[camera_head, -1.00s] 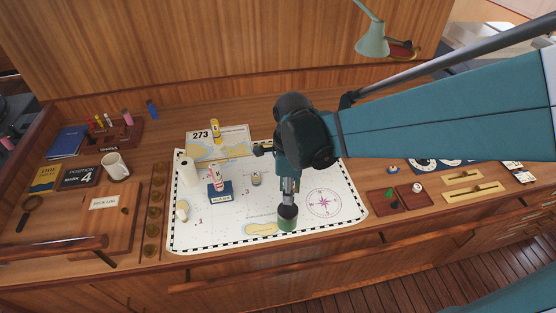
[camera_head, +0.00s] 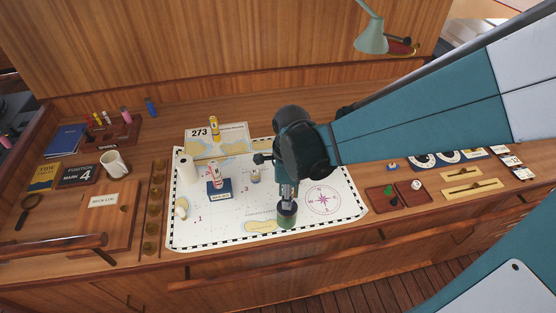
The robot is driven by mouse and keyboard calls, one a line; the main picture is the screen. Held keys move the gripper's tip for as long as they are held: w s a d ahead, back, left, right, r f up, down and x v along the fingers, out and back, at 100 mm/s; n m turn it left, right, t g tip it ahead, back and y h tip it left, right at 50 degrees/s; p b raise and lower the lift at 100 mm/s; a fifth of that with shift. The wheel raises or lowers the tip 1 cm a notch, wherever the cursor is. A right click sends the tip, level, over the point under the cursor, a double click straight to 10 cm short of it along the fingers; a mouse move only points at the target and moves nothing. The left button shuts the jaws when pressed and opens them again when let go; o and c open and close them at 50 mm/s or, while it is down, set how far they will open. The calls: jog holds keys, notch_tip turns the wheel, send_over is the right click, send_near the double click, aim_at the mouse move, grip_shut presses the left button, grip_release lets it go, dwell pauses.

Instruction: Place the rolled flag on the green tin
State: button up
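The green tin (camera_head: 286,224) stands on the chart near its front edge; it has a green side and a dark upper part. My gripper (camera_head: 287,205) points down directly over the tin, its fingers at the tin's top. Whether the fingers touch it or hold anything is too small to tell. I cannot tell for sure which item is the rolled flag. A red-and-white roll (camera_head: 214,176) stands on a blue labelled block on the chart. A yellow banded roll (camera_head: 214,128) stands upright at the back by the 273 sheet.
The white chart (camera_head: 225,225) also bears a small jar (camera_head: 255,176) and a white cylinder (camera_head: 188,170). A mug (camera_head: 115,163) and a wooden box lid (camera_head: 108,220) are at left. A red tray (camera_head: 380,203) lies at right. The lamp (camera_head: 371,40) hangs above.

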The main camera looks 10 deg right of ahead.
jog(key=shift+f, duration=0.3)
jog(key=o, duration=0.9)
jog(key=shift+r, duration=0.2)
jog(key=shift+r, duration=6)
